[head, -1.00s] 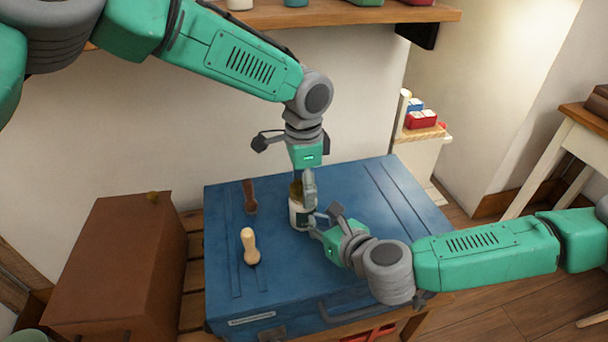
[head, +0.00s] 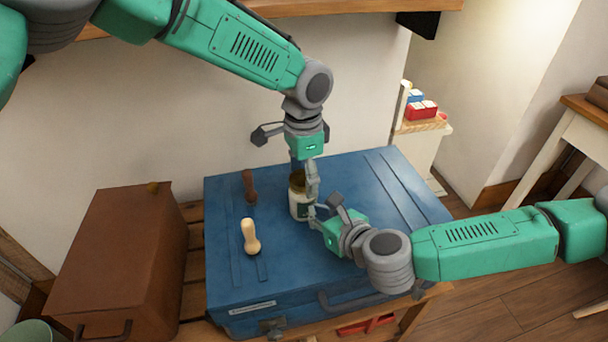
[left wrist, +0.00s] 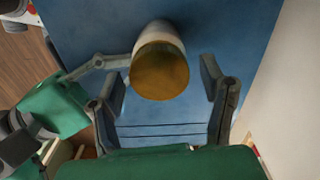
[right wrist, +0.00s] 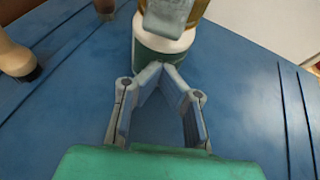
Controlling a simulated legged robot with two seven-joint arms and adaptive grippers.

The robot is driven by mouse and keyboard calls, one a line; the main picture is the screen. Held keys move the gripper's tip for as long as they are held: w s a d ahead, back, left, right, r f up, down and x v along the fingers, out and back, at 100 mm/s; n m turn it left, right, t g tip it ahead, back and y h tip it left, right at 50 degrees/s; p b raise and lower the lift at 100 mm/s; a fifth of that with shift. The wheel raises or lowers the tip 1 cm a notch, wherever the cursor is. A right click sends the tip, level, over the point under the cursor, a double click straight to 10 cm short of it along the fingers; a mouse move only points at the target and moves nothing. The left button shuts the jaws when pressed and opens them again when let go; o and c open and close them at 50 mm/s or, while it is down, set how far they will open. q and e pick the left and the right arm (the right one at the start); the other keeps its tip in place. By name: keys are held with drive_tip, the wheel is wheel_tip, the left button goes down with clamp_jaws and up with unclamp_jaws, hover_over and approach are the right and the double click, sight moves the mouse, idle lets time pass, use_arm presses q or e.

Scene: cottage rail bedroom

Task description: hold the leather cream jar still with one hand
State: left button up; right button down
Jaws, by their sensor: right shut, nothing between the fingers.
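The leather cream jar (head: 297,206) stands upright on the blue case, white with a dark green label and a brownish-gold lid. My left gripper (head: 308,180) points down over it from above. In the left wrist view the jar's lid (left wrist: 160,75) sits between its spread fingers, with gaps on both sides. My right gripper (head: 317,212) is low at the jar's right side. In the right wrist view its fingertips (right wrist: 160,70) meet in front of the jar's green label (right wrist: 165,52), with nothing between them. I cannot tell whether they touch the jar. A left finger hides part of the jar.
The blue case (head: 290,270) carries a pale wooden-handled tool (head: 250,237) and a dark brown-handled one (head: 249,187), left of the jar. A brown box (head: 125,250) stands at left. A shelf (head: 350,6) runs above. The case top is clear at right.

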use_arm(q)
drive_tip(key=shift+r, duration=0.15)
wheel_tip(320, 180, up, 4)
drive_tip(key=shift+r, duration=0.2)
use_arm(e)
drive_tip(key=c, duration=1.8)
unclamp_jaws()
